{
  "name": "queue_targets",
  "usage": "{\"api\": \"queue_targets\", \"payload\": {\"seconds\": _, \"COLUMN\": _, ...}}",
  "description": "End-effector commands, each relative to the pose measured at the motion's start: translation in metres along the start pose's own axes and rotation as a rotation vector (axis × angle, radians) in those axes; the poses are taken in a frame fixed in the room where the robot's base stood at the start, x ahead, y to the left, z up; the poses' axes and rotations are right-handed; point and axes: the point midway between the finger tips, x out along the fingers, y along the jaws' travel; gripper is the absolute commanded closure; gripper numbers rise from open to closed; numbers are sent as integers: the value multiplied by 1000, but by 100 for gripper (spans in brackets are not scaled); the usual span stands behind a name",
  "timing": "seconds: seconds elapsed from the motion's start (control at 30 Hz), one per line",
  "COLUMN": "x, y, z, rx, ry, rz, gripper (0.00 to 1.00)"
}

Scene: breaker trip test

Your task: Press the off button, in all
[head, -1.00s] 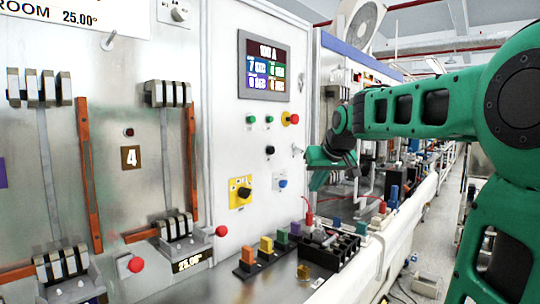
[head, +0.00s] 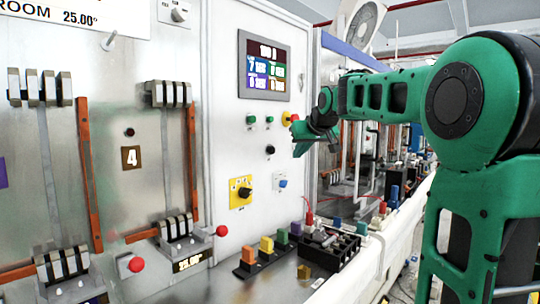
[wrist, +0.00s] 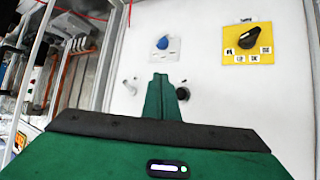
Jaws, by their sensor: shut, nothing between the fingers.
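The grey-white panel (head: 225,100) carries two small green buttons (head: 252,119) and (head: 269,119). A red knob on a yellow base (head: 291,118) is to their right, partly behind my gripper. I cannot read which control is marked off. My green gripper (head: 298,142) is shut and empty in front of the panel's right side, just below the red knob. In the wrist view its closed fingers (wrist: 167,84) point at the panel, beside a black knob (wrist: 184,93). Whether the fingertips touch the panel cannot be told. The green buttons do not show in the wrist view.
A black selector on a yellow plate (head: 241,193) and a blue knob (head: 281,183) sit lower on the panel. A screen (head: 264,66) is above. Colored blocks and a black terminal box (head: 328,250) stand on the bench below. Breaker switches fill the left.

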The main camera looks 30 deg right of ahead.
Motion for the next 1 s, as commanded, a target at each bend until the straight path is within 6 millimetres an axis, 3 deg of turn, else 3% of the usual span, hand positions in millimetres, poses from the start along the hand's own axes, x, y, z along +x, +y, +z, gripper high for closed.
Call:
{"api": "queue_targets", "payload": {"seconds": 0.53, "x": 45, "y": -32, "z": -32, "rx": -1, "ry": 0, "rz": -1, "gripper": 100}}
{"api": "queue_targets", "payload": {"seconds": 1.0, "x": 51, "y": -38, "z": -37, "rx": 0, "ry": 0, "rz": -1, "gripper": 100}}
